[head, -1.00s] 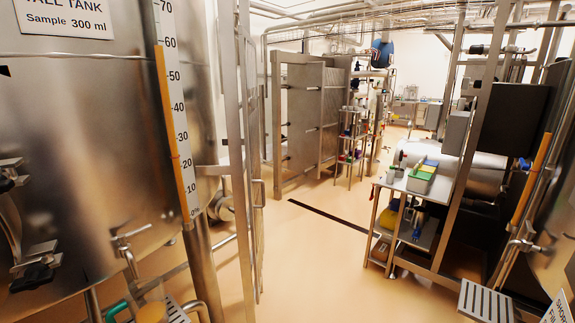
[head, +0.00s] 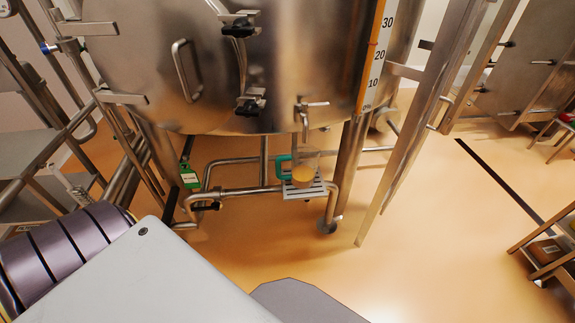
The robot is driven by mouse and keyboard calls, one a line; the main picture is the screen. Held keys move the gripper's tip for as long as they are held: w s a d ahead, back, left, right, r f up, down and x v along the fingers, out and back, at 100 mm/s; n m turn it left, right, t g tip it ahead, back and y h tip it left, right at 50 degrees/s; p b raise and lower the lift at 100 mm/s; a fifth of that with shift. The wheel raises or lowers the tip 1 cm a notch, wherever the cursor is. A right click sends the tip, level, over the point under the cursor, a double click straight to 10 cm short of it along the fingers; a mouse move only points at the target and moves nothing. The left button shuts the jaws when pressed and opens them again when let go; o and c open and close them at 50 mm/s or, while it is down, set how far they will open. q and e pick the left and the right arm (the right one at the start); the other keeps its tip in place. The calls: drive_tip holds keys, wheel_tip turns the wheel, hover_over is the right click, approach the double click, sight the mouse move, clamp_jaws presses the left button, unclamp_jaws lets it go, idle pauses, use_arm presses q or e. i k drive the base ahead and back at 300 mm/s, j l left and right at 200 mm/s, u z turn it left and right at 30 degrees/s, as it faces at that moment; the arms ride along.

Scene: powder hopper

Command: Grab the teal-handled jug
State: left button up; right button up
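The teal-handled jug (head: 303,174) stands on a small slatted metal shelf (head: 305,191) low in front of the big steel tank. Its body looks clear with something amber in it. Its teal handle (head: 283,167) points to the left. A tap (head: 306,110) on the tank hangs above the jug. Neither of my grippers shows in the head view.
The steel tank (head: 200,85) stands on legs with pipes running below it. A tall metal post (head: 408,130) rises right of the jug. A green labelled container (head: 189,178) is at the left pipes. Open orange floor (head: 400,270) lies in front and to the right.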

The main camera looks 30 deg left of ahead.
sight(304, 158)
drive_tip(key=u, duration=1)
